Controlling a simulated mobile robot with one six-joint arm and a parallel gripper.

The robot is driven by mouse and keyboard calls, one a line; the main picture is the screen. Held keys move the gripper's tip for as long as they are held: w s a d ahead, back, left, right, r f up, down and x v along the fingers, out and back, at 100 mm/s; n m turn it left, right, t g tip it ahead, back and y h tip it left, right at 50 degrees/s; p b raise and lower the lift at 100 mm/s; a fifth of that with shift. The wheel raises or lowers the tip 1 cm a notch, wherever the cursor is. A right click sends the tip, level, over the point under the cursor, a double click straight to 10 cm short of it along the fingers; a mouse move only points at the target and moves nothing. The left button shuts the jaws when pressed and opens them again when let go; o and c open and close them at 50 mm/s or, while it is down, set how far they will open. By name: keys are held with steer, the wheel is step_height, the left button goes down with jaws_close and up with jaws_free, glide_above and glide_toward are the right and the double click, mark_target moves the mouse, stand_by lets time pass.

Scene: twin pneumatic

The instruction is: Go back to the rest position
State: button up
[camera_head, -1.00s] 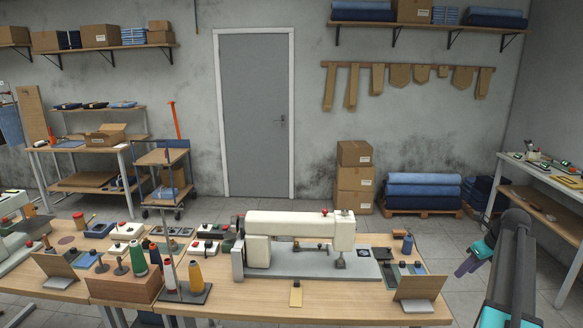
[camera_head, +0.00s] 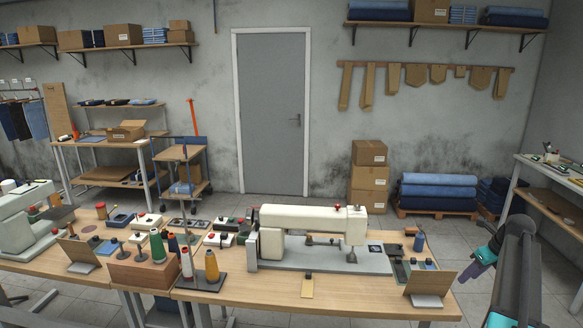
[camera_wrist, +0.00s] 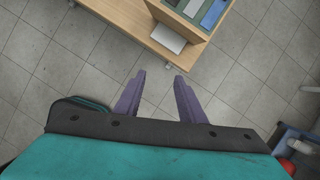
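My gripper (camera_wrist: 156,85) is open and empty in the wrist view. Its two purple fingers stand apart over the grey tiled floor, just off a corner of the wooden table (camera_wrist: 125,14). In the head view my gripper (camera_head: 474,272) shows at the lower right, beyond the right end of the sewing table (camera_head: 350,300), beside my dark arm link. It touches nothing that I can see. A white sewing machine (camera_head: 310,218) stands on the table to its left.
A wooden stand (camera_head: 432,283) sits at the table's right front corner, nearest my gripper. A white side table (camera_head: 555,178) with tools stands on the right. Fabric rolls (camera_head: 437,190) and stacked boxes (camera_head: 368,178) lie by the back wall. Tiled floor is clear between.

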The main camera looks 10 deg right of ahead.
steer(key=w+a+f+n+g+y+b, duration=0.2)
steer(key=a+f+n+g+y+b, duration=0.15)
steer(key=a+f, duration=2.3)
steer(key=s+a+f+n+g+b, duration=0.25)
steer(key=s+a+f, duration=0.35)
steer(key=a+f, duration=0.45)
steer(key=s+a+f+n+g+h+b, duration=0.2)
steer(key=s+a+f+n, duration=0.5)
steer(key=s+a+f, duration=0.7)
steer(key=s+f+n+g+h+b, duration=0.1)
steer(key=s+f+n, duration=0.3)
steer(key=s+n, duration=1.4)
steer(key=n+g+h, duration=0.1)
steer(key=n, duration=0.1)
steer(key=shift+s+d+f+n+b, duration=0.2)
steer(key=shift+s+d+n+b, duration=0.2)
